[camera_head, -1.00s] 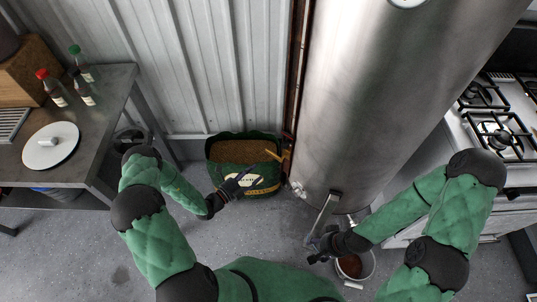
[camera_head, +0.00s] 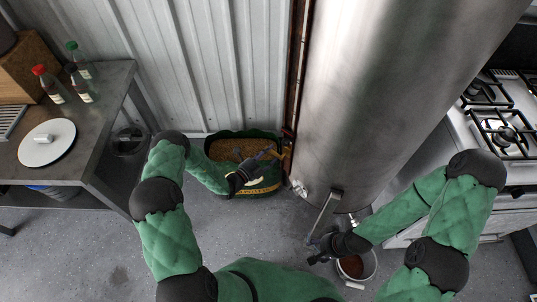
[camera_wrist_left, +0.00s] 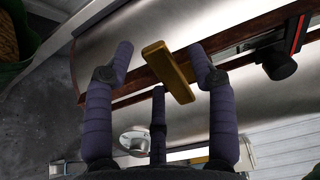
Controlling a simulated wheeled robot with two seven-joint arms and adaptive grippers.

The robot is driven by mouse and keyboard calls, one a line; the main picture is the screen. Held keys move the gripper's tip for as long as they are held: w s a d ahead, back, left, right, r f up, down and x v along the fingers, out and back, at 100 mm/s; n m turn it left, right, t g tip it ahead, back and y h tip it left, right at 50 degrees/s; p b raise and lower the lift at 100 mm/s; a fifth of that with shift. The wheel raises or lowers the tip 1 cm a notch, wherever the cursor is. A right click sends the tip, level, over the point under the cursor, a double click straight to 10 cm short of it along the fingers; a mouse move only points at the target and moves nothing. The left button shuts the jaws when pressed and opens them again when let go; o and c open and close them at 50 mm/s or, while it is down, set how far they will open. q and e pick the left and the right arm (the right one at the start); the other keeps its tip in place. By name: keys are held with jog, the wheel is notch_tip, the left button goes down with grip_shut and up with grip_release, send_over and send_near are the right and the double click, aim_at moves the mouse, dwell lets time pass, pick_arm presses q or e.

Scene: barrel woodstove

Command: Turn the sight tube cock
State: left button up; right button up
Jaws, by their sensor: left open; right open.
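The sight tube cock has a brass lever (camera_head: 279,155) low on the reddish-brown sight tube frame (camera_head: 299,65) at the tank's left edge. In the left wrist view the brass lever (camera_wrist_left: 168,71) lies tilted between the spread fingers, with a visible gap on both sides. My left gripper (camera_head: 255,157) is open around the lever, over the green bucket. It also shows in the left wrist view (camera_wrist_left: 161,62). The fingers partly hide the lever in the head view. My right gripper (camera_head: 318,250) is open and empty by the tank's base.
The steel tank (camera_head: 375,90) stands at centre right. A small pot (camera_head: 371,266) stands by my right gripper. A metal table (camera_head: 105,85) is at left, a gas stove (camera_head: 500,125) at right.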

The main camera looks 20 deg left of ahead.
pick_arm(q)
grip_shut()
